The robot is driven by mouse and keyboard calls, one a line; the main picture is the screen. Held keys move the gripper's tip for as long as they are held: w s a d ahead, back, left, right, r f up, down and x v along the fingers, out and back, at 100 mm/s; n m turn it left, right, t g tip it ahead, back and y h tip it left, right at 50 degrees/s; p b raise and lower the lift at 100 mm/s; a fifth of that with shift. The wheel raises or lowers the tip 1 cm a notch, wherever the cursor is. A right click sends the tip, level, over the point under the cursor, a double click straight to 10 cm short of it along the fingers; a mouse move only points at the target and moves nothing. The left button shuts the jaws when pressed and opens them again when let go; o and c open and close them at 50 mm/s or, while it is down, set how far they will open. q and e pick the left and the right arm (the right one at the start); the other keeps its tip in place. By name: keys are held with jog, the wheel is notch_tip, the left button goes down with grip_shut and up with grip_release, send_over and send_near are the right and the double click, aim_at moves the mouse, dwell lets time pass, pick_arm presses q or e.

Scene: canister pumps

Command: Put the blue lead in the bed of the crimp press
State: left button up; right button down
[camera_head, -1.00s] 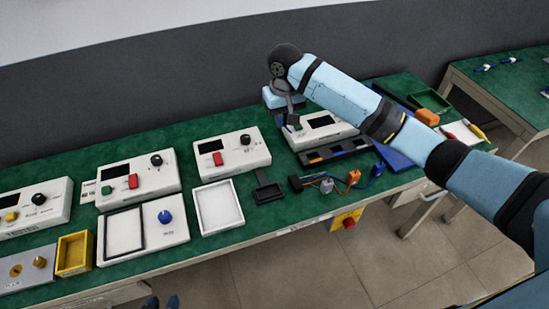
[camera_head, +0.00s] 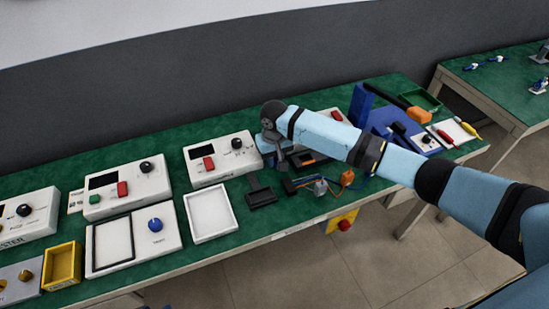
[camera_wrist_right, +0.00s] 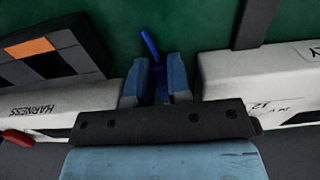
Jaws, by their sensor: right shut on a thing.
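My right gripper (camera_head: 280,160) is low over the gap between two white boxes on the green table. In the right wrist view, its blue fingers (camera_wrist_right: 158,82) are shut on the blue lead (camera_wrist_right: 151,46), a thin dark-blue stick whose end points away past the fingertips. The lead cannot be made out in the head view. The likely crimp press (camera_head: 362,104), a blue frame with a tall post and black lever, stands to the right, partly behind my arm; its bed is not clear. My left gripper is not in view.
A white box (camera_head: 222,160) and the harness box (camera_wrist_right: 50,105) flank my gripper closely. A black tray with an orange piece (camera_wrist_right: 32,47) lies beside it. A black stand (camera_head: 261,196) and small wired parts (camera_head: 320,187) are at the front edge.

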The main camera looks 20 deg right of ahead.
jog(key=c, duration=1.3)
grip_release()
jog(key=shift+c, duration=0.2)
